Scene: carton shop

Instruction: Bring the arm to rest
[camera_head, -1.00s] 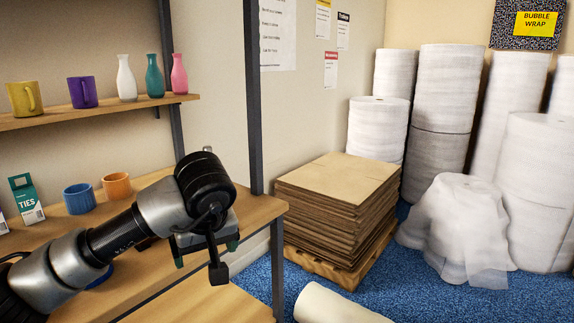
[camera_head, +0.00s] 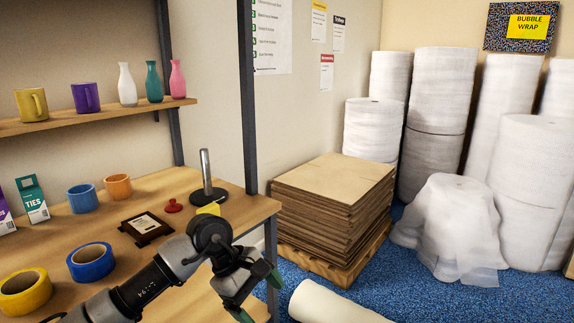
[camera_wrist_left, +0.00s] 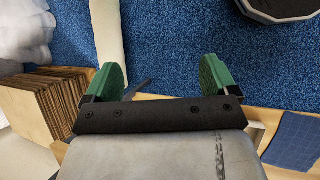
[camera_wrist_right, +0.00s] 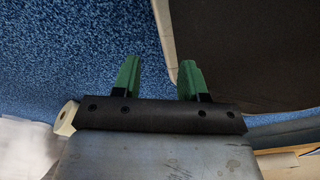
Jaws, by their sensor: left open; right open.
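My left gripper (camera_head: 258,292) hangs in front of the shelf's right front edge in the head view, pointing down and to the right. Its green fingers are apart and empty in the left wrist view (camera_wrist_left: 160,82), above blue carpet. My right gripper (camera_wrist_right: 157,80) is not in the head view. In the right wrist view its green fingers are apart with nothing between them, above blue carpet beside a dark surface.
A cardboard stack (camera_head: 325,215) on a pallet and bubble wrap rolls (camera_head: 440,120) stand right. A white roll (camera_head: 335,303) lies on the carpet.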

